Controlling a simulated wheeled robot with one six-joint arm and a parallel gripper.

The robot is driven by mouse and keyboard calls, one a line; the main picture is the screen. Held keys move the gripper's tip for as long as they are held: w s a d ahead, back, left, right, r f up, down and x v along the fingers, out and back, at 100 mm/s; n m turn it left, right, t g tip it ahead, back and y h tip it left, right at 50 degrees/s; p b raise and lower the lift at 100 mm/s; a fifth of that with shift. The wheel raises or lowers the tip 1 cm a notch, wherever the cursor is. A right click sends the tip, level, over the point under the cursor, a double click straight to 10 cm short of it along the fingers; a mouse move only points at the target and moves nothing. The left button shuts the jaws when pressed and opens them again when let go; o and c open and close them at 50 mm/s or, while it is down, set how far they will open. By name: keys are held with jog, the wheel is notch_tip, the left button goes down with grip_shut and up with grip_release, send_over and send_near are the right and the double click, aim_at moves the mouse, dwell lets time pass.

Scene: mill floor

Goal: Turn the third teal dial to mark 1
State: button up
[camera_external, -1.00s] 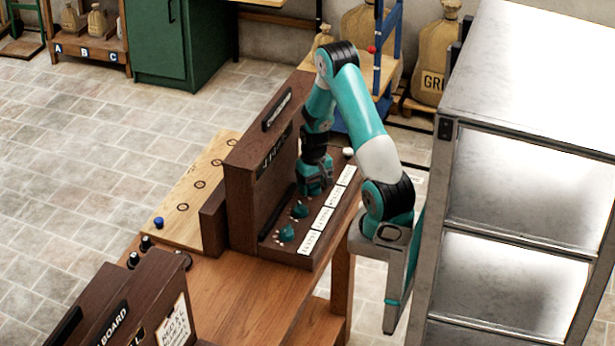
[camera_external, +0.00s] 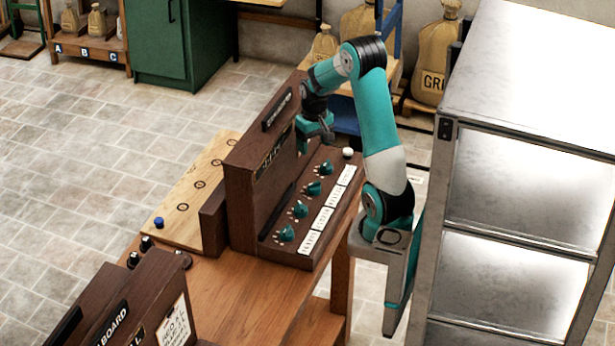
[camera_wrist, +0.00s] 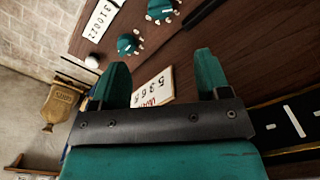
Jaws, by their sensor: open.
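A row of teal dials sits on the sloped face of a dark wooden console (camera_external: 268,190). Counting from the near end, the third teal dial (camera_external: 313,188) stands between the second dial (camera_external: 300,209) and the farthest dial (camera_external: 326,168). Small pale marks surround each dial; I cannot read which one the third points to. In the wrist view two dials show at the top: one near the white knob (camera_wrist: 127,43) and another cut by the upper edge (camera_wrist: 160,8). My gripper (camera_external: 322,132) is open and empty, raised above the console's far end, apart from the dials.
A white knob (camera_external: 348,152) stands beyond the dials. White label plates (camera_external: 327,213) run along the console's front. The console's upright back (camera_external: 255,165) rises close beside my gripper. A metal cabinet (camera_external: 530,215) stands to the right.

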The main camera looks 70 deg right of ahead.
jog(key=shift+r, duration=1.3)
jog(key=a+r+n+y+p, duration=0.1)
jog(key=a+r+n, duration=0.15)
jog(key=a, duration=0.75)
jog(key=a+r+n+y+p, duration=0.1)
jog(key=a+r+p, duration=0.15)
jog(key=a, duration=0.85)
jog(key=s+a+n+y+b, duration=0.1)
jog(key=s+a+n, duration=0.4)
jog(key=a, duration=0.3)
jog(key=s+a+n+y+b, duration=0.1)
jog(key=s+a+n+b, duration=0.1)
jog(key=s+a+n, duration=0.4)
jog(key=a, duration=0.3)
jog(key=shift+r, duration=0.35)
